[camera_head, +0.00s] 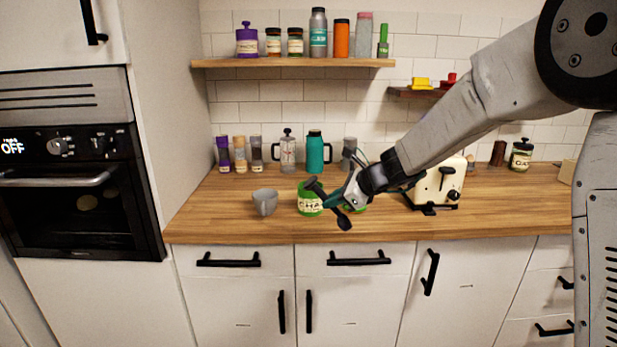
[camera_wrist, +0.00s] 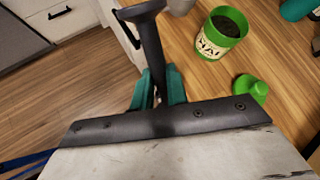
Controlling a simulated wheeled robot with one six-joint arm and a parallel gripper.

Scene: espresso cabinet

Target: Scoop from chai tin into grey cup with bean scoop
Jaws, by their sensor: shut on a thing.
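The chai tin (camera_head: 310,199) is green with a pale label and stands upright on the wooden counter. In the wrist view the tin (camera_wrist: 208,45) is open, with dark contents inside. The grey cup (camera_head: 264,202) stands upright to its left; only its edge (camera_wrist: 180,5) shows in the wrist view. My gripper (camera_head: 336,201) is above the counter's front part, just right of the tin in the head view. In the wrist view its teal fingers (camera_wrist: 159,88) are shut on the black bean scoop (camera_wrist: 150,45).
A green lid (camera_wrist: 249,89) lies on the counter beside the tin. A cream toaster (camera_head: 438,187) stands to the right. A French press (camera_head: 288,152), a teal bottle (camera_head: 315,152) and several jars line the wall. The counter left of the cup is clear.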

